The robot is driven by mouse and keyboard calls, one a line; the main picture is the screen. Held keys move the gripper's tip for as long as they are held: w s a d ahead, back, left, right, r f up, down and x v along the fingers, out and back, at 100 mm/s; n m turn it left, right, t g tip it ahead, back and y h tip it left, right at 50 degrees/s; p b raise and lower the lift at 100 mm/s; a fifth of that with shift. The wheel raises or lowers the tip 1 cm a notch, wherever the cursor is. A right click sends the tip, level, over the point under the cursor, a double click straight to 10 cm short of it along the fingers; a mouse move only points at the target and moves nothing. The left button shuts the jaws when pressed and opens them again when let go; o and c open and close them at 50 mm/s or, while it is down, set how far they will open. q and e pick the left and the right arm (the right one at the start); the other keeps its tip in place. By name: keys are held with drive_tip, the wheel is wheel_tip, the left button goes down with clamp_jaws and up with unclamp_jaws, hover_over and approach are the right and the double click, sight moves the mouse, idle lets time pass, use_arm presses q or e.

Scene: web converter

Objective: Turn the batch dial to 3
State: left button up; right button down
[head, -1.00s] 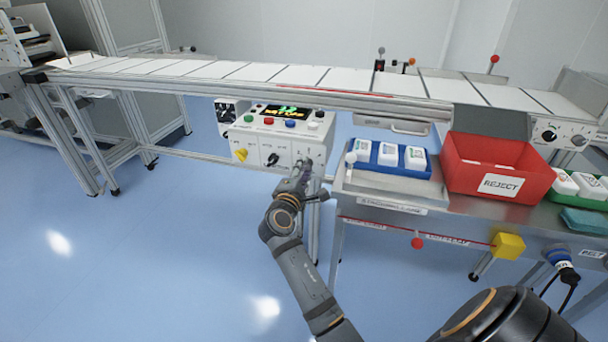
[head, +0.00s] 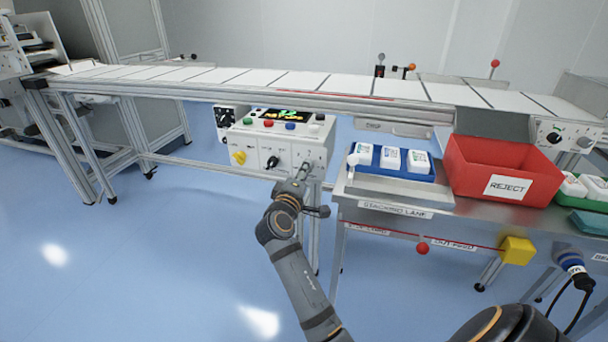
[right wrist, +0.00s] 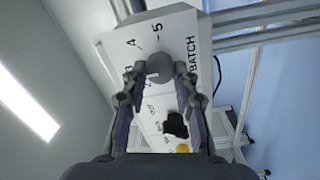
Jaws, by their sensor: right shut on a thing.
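The batch dial (right wrist: 160,66) is a grey round knob on the white face of the control box (head: 312,160), beside the printed word BATCH in the right wrist view. An "A" and a "5" are printed near it; I cannot tell which mark it points to. My right gripper (right wrist: 161,73) is shut on the dial, one finger on each side. In the head view the right gripper (head: 304,171) is at the right end of the box front and mostly hides the dial. My left gripper is not in view.
A black knob (head: 272,161) and a yellow knob (head: 239,157) sit left of the dial on the same face. Coloured buttons and a lit display (head: 283,114) are on top. The steel stacking table (head: 390,191) with a red reject bin (head: 480,182) stands close on the right.

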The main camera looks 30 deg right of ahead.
sight(307, 142)
idle(0.3)
drive_tip(key=c, duration=1)
unclamp_jaws()
drive_tip(key=shift+o, duration=1.3)
drive_tip(key=r, duration=0.4)
drive_tip(key=w+r, duration=0.1)
drive_tip(key=r, duration=0.2)
drive_tip(key=shift+d, duration=0.35)
drive_tip(key=r, duration=0.1)
drive_tip(key=s+r, duration=0.1)
drive_tip(key=a+r, duration=0.1)
drive_tip(key=shift+s+r, duration=0.2)
drive_tip(key=shift+r, duration=0.05)
drive_tip(key=shift+c, duration=1.4)
drive_tip(key=shift+w+d+f, duration=0.25)
drive_tip(key=shift+f, duration=0.05)
drive_tip(key=shift+s, duration=0.1)
